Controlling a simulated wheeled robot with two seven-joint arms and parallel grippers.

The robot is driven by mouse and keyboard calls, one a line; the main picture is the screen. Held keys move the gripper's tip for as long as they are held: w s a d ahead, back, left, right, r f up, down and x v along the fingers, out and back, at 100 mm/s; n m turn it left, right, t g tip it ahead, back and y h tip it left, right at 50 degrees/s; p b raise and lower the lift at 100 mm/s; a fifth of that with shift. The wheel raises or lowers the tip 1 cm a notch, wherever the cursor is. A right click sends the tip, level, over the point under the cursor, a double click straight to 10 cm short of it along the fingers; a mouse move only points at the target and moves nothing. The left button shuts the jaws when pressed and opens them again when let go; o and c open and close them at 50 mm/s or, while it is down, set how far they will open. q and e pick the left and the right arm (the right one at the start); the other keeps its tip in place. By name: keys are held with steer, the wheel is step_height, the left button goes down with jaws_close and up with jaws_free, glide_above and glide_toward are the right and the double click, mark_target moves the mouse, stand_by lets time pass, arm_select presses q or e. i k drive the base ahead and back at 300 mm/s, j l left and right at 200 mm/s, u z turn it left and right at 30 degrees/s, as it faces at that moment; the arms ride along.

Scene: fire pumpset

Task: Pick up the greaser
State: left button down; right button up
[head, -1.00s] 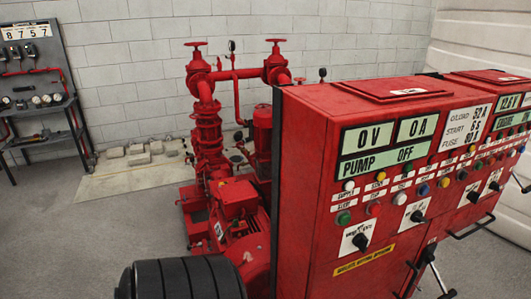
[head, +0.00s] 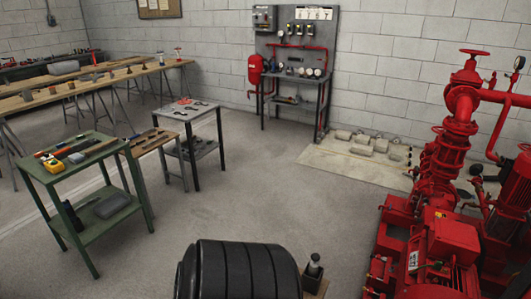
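I cannot make out the greaser for certain in the head view. Several small tools lie on the green table (head: 138,222) at left, among them a yellow item (head: 52,164) and dark long ones, too small to name surely. Its lower shelf holds a dark object (head: 70,215) and a grey one (head: 112,205). A small dark bottle-shaped object (head: 314,266) stands upright at the bottom centre; I cannot tell what it is. Neither of my grippers is in view.
A small wooden table (head: 152,139) and a grey-topped table (head: 186,111) stand beside the green one. Long workbenches (head: 150,68) are behind. Red pump machinery (head: 440,245) fills the right. A dark ribbed round object (head: 240,270) is close in front. The middle floor is clear.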

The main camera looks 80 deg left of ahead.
mark_target(313, 269)
steer(key=u, duration=1.8)
